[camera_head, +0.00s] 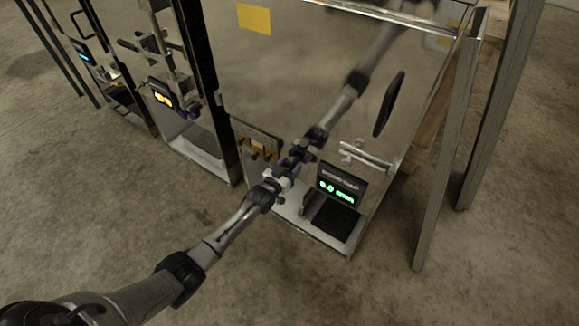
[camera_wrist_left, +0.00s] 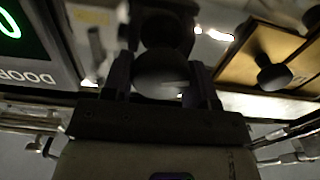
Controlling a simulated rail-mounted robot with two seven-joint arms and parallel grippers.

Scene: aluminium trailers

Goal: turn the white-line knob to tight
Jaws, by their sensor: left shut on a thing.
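My left gripper (camera_head: 287,167) reaches low to the front of the shiny aluminium trailer panel. In the left wrist view its two dark fingers (camera_wrist_left: 160,88) stand on either side of a dark round knob (camera_wrist_left: 158,68) and are shut on it. A short pale line (camera_wrist_left: 174,84) shows on the lower right of the knob's face. In the head view the gripper hides the knob. My right gripper is in neither view.
A green-lit display (camera_head: 341,190) stands just right of the gripper, above a black pad (camera_head: 336,219). A brass-coloured plate (camera_head: 256,142) with small dark knobs is just left. Further left is a unit with an orange display (camera_head: 161,94). Metal posts (camera_head: 452,140) stand at right.

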